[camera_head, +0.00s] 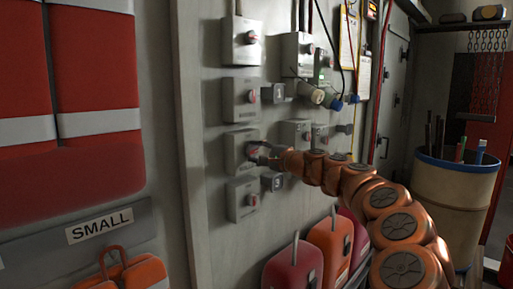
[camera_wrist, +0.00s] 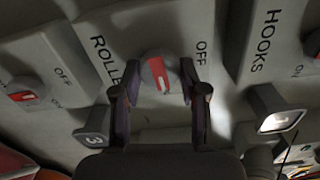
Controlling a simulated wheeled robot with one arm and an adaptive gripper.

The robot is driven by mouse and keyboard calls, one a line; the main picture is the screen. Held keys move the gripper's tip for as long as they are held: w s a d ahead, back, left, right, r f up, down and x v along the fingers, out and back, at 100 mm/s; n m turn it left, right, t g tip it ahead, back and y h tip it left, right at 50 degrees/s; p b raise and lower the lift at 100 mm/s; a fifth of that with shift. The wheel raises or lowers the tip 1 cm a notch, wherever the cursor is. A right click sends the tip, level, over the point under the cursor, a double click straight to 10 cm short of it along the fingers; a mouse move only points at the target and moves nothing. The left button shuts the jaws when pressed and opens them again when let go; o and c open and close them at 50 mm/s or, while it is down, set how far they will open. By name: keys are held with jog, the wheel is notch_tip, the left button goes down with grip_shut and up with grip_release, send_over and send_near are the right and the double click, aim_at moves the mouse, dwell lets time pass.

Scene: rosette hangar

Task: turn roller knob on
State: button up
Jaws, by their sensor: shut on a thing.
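The roller knob (camera_wrist: 158,75) is a round grey knob with a red and white mark on a grey switch box (camera_wrist: 120,38) lettered "ROLLE…" and "OFF". The mark runs nearly up and down in the wrist view. My gripper (camera_wrist: 160,82) has one dark finger on each side of the knob and is shut on it. In the head view my gripper (camera_head: 264,157) reaches the box (camera_head: 238,151) in the left column, third from the top. Its fingers partly cover the knob there. The "ON" lettering of this box is hidden.
Other switch boxes surround it: one above (camera_head: 241,99), one below (camera_head: 243,199), and a "HOOKS" box (camera_wrist: 268,45) beside it in the wrist view. A small tag numbered 3 (camera_wrist: 93,138) is close by. Red and orange cases (camera_head: 330,243) stand below; a barrel (camera_head: 455,195) stands right.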

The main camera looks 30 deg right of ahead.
jog(key=shift+m, duration=0.4)
jog(key=o, duration=1.1)
jog(key=shift+o, duration=0.2)
jog(key=v, duration=1.2)
